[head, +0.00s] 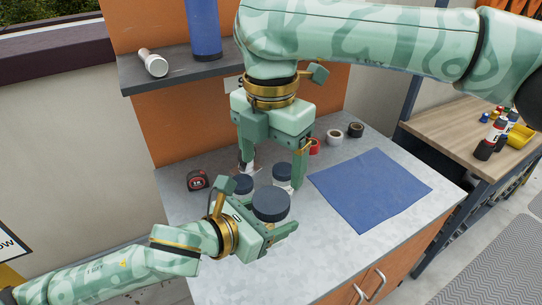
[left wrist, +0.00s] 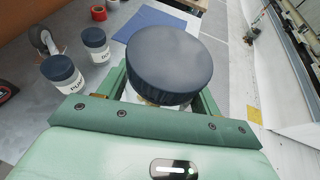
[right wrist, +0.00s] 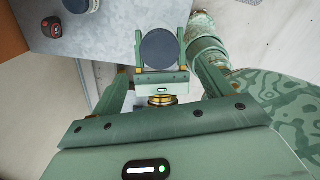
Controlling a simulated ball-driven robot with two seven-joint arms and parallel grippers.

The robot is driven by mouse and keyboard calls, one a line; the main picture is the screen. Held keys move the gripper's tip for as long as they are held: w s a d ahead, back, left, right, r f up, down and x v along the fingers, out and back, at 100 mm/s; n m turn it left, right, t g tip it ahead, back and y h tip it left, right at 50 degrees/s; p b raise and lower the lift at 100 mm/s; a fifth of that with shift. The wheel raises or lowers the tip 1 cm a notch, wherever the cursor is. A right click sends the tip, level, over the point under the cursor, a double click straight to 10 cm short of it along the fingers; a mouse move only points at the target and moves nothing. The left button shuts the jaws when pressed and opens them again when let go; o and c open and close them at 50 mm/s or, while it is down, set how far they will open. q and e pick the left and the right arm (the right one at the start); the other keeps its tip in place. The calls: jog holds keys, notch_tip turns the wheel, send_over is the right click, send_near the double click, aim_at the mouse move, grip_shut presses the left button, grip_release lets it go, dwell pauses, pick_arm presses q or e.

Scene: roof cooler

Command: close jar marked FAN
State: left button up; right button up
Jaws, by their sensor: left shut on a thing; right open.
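My left gripper (head: 262,232) is shut on a jar whose wide dark blue lid (head: 270,204) faces up; the left wrist view also shows this lid (left wrist: 169,57). The lid sits on the pale jar body, most of which is hidden, as is its label; I cannot tell how tight the lid is. My right gripper (head: 272,168) is open and empty, pointing down above and behind the held jar. In the right wrist view the held lid (right wrist: 160,49) shows between and beyond its fingers. Two other dark-lidded jars (left wrist: 60,74) (left wrist: 95,44) stand on the bench, labels partly readable.
A tape measure (head: 197,180) and a caster wheel (left wrist: 43,39) are on the grey bench (head: 330,265). A blue cloth (head: 370,188) lies on the right, with tape rolls (head: 334,137) behind it. A shelf (head: 185,72) holds a flashlight (head: 152,63) and a blue cylinder (head: 204,28).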

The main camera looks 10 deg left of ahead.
aim_at(271, 199)
jog(key=shift+f, duration=4.05)
jog(key=c, duration=1)
jog(key=m, duration=0.4)
jog(key=shift+m, duration=0.3)
jog(key=m, duration=0.3)
jog(key=o, duration=1.1)
jog(key=shift+c, duration=0.2)
jog(key=shift+r, duration=0.1)
